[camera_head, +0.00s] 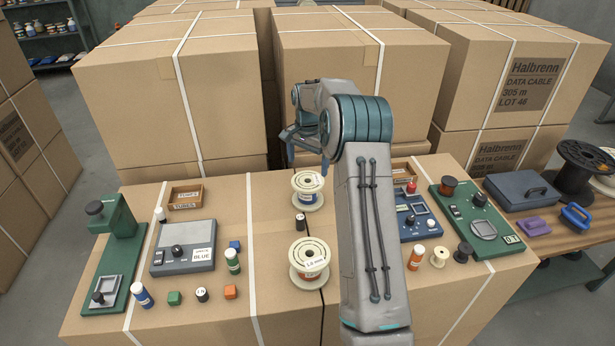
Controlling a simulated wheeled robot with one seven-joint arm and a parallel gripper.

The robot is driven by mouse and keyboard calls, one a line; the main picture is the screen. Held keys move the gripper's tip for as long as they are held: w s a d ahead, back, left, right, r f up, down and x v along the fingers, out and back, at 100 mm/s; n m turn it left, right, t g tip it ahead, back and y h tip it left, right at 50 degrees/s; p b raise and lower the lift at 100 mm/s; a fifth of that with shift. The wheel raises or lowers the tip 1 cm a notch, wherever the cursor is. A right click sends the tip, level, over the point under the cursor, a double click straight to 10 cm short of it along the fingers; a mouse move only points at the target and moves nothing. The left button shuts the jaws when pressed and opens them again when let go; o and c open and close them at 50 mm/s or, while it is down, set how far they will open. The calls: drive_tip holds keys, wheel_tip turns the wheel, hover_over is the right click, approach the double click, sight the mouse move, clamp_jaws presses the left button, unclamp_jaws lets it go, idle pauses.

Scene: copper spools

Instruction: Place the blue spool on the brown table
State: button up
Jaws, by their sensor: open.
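A white-flanged spool with a blue patch on its side (308,202) stands upright on the cardboard-box surface, at the middle rear; I take it for the blue spool. A second white-flanged spool, labelled 1.0 mm (309,275), stands in front of it. The brown table (572,238) is at the far right, beyond the boxes. My gripper (289,146) is open, above and behind the blue spool, apart from it. My arm hides part of the box surface right of the spools.
The brown table carries a black reel (582,165), a grey case (522,190), a purple item (534,226) and a blue item (577,217). A green device (476,220) stands near the boxes' right edge. Tall cartons (350,60) rise behind. A small dark cylinder (300,222) stands between the spools.

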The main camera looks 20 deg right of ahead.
drive_tip(key=s+a+r+n+t, duration=0.1)
drive_tip(key=s+a+r+n, duration=0.65)
drive_tip(key=s+r, duration=0.75)
drive_tip(key=s+a+f+n+t, duration=0.1)
drive_tip(key=s+a+f+n, duration=0.1)
drive_tip(key=s, duration=1)
drive_tip(key=s+a+f+n+t, duration=0.1)
drive_tip(key=s+a, duration=0.3)
drive_tip(key=s, duration=0.7)
drive_tip(key=shift+s+a+f+n, duration=0.25)
drive_tip(key=shift+s+f+n, duration=0.15)
drive_tip(key=shift+f, duration=0.25)
